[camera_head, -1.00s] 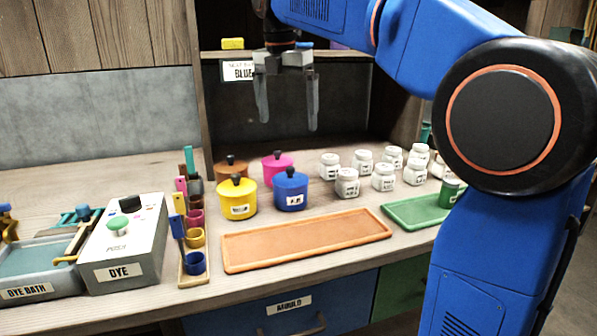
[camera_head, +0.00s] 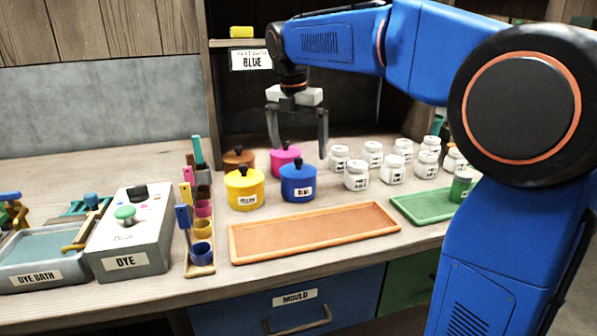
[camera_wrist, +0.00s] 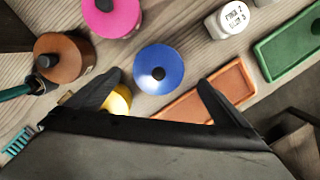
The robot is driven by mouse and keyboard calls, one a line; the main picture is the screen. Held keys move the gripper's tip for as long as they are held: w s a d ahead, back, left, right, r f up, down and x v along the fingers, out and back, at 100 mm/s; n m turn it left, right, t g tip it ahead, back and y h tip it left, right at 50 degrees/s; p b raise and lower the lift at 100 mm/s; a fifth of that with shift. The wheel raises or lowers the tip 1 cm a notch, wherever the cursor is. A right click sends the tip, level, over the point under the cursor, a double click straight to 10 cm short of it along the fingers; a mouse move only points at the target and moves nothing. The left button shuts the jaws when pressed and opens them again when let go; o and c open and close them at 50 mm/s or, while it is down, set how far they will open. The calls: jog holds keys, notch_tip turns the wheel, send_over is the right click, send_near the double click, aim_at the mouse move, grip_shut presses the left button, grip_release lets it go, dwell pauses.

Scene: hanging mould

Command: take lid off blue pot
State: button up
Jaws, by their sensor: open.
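The blue pot (camera_head: 298,188) stands on the bench, with its blue lid (camera_head: 297,169) and black knob on top. In the wrist view the blue lid (camera_wrist: 160,69) and its knob lie ahead of and between the two fingertips. My gripper (camera_head: 299,147) is open and empty, fingers pointing down, above the blue pot. Its fingers also show in the wrist view (camera_wrist: 160,82), spread wide. The knob is close below the gap between the fingers and not touched by them, as far as I can see.
The yellow pot (camera_head: 244,191) stands close left of the blue pot, with pink (camera_head: 284,159) and brown (camera_head: 238,158) pots behind. White jars (camera_head: 356,177) stand to the right. An orange tray (camera_head: 315,233) lies in front.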

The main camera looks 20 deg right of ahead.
aim_at(299, 160)
jog(key=shift+w+d+f, duration=0.1)
jog(key=shift+w+f, duration=0.1)
jog(key=shift+f, duration=1.15)
jog(key=shift+w+d+f, duration=0.1)
jog(key=shift+w+f, duration=0.05)
jog(key=shift+f, duration=1.2)
jog(key=c, duration=1)
